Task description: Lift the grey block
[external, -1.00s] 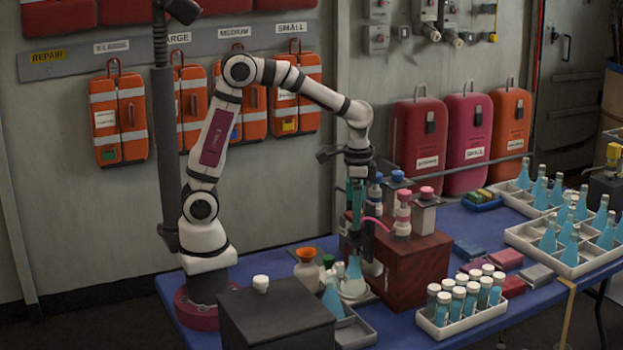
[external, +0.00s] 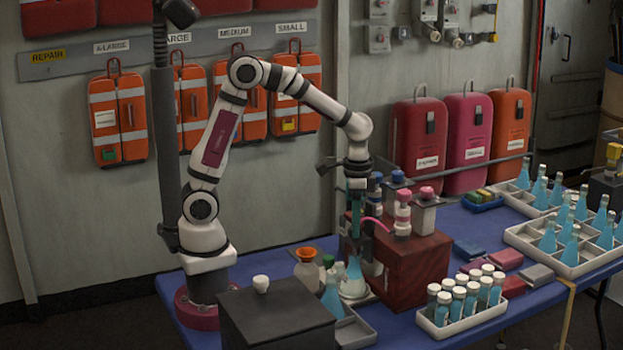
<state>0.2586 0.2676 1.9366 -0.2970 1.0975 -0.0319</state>
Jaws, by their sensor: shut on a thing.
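The grey block (external: 537,273) lies flat on the blue table at the right, at the end of a group of red blocks. My gripper (external: 355,238) is well to its left, pointing down in front of the dark red box. It is shut at the neck of a conical flask with pale blue liquid (external: 354,277). The fingertips and the neck are small and partly hidden, so the exact hold is hard to see. The flask appears upright and low, close to the table. The grey block is apart from my gripper.
The dark red box (external: 410,266) with capped bottles stands beside my gripper. A white rack of vials (external: 465,322) stands in front of it. Red blocks (external: 506,259) lie near the grey one. A dark box (external: 275,325) and an orange-topped flask (external: 306,270) stand left.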

